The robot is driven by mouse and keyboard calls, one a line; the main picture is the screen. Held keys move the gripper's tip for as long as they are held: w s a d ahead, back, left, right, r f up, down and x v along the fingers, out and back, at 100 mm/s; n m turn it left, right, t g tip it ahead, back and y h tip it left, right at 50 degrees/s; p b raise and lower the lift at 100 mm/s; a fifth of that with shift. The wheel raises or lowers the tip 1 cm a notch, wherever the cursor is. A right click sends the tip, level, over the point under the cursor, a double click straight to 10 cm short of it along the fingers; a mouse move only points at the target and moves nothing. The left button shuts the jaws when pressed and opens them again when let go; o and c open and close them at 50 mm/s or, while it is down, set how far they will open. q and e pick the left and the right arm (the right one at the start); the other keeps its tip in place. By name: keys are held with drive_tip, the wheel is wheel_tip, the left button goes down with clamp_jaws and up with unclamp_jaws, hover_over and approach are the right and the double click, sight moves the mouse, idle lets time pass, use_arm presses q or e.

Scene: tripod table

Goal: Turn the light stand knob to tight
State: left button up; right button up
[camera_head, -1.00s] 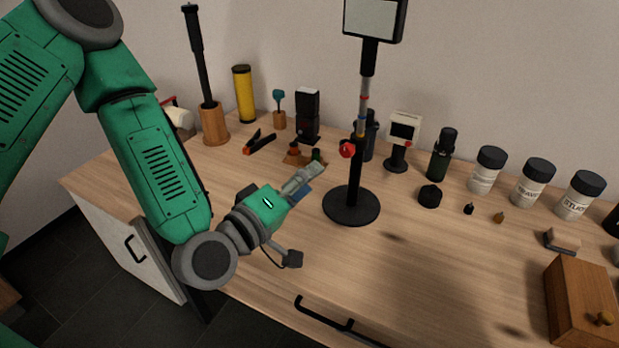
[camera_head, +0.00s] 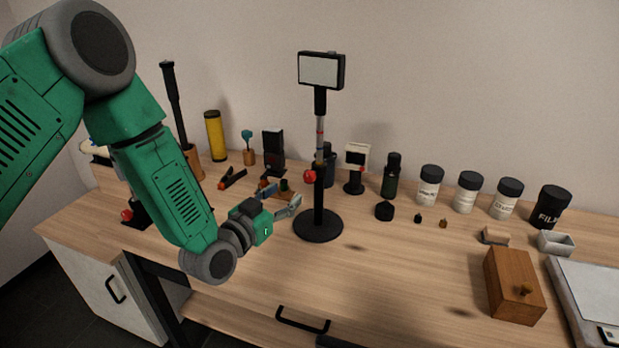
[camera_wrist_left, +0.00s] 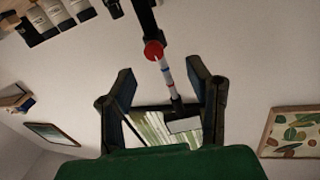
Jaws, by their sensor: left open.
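The light stand (camera_head: 319,190) stands upright on the table, with a round black base (camera_head: 318,228), a pole with coloured bands and a square white light panel (camera_head: 321,70) on top. Its red knob (camera_head: 309,176) sits on the left side of the pole. My left gripper (camera_head: 290,205) is open and empty, left of the pole and a little below the knob, apart from both. In the left wrist view, the red knob (camera_wrist_left: 153,50) shows ahead of and between the spread fingers (camera_wrist_left: 160,90). My right gripper is not seen.
Behind the stand are a black-and-white device (camera_head: 356,165), a dark bottle (camera_head: 391,175) and several white jars (camera_head: 430,185). A wooden box (camera_head: 513,285) and a scale (camera_head: 590,290) are at the right. Small tools (camera_head: 233,178) lie behind my left gripper. The table front is mostly clear.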

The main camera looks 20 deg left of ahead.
sight(305, 178)
use_arm(q)
drive_tip(key=x, duration=0.5)
drive_tip(key=shift+w+d+r, duration=0.1)
drive_tip(key=shift+w+r, duration=0.05)
drive_tip(key=shift+w, duration=0.05)
drive_tip(key=w+d, duration=0.3)
drive_tip(key=shift+w+d+r, duration=0.15)
drive_tip(key=shift+w, duration=0.1)
drive_tip(key=shift+a, duration=1.2)
drive_tip(key=shift+c, duration=1.1)
drive_tip(key=c, duration=0.8)
drive_tip(key=shift+d, duration=0.4)
clamp_jaws()
drive_tip(key=shift+w+d+n, duration=0.1)
drive_tip(key=shift+d+n, duration=0.5)
drive_tip(key=shift+a, duration=0.3)
drive_tip(key=o, duration=1)
unclamp_jaws()
drive_tip(key=shift+a, duration=0.5)
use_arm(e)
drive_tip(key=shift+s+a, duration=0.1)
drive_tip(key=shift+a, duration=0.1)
